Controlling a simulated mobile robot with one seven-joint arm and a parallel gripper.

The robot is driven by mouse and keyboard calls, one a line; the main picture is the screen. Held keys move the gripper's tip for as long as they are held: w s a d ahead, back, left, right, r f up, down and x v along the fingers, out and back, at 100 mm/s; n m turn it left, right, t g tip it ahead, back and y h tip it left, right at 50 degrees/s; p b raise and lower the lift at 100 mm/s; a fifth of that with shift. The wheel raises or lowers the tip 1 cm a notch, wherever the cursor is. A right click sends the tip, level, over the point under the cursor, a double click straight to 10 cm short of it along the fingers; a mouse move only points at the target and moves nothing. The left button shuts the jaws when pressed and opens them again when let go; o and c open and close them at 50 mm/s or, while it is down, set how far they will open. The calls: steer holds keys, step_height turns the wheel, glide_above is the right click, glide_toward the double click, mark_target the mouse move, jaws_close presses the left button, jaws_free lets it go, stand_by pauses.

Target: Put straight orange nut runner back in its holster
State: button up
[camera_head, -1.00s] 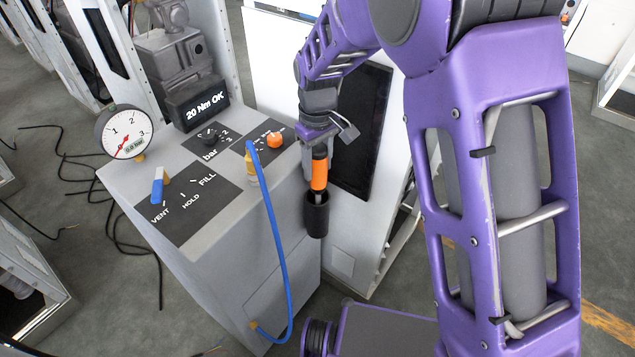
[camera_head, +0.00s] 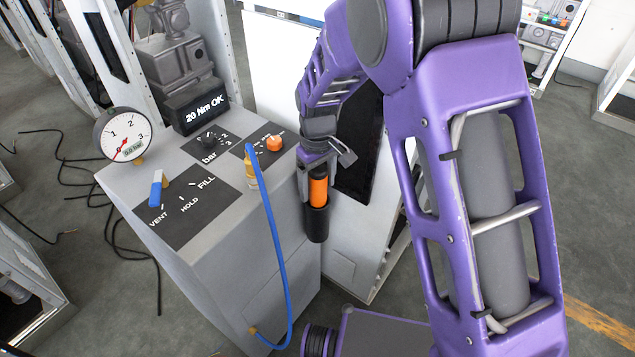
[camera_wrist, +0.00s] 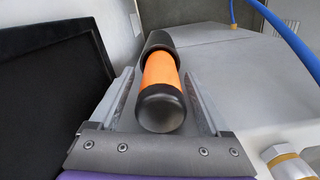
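The straight nut runner has an orange body (camera_head: 318,190) and a dark rounded end cap, which faces the camera in the wrist view (camera_wrist: 160,108). Its lower part is inside the black cup-shaped holster (camera_head: 316,224) on the side of the grey cabinet. The holster's rim also shows behind the orange body in the wrist view (camera_wrist: 158,42). My gripper (camera_head: 317,180) is around the upper part of the nut runner. In the wrist view its two fingers (camera_wrist: 160,95) stand on either side with visible gaps, so it is open. The tool's tip is hidden inside the holster.
The grey cabinet (camera_head: 215,235) carries a pressure gauge (camera_head: 122,134), knobs and a "20 Nm OK" display (camera_head: 199,112). A blue hose (camera_head: 274,245) loops down its front. A dark panel (camera_wrist: 45,85) is close on the left in the wrist view.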

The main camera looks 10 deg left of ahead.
step_height(320, 180, up, 12)
steer(key=shift+r+p, duration=0.1)
steer(key=shift+p, duration=0.9)
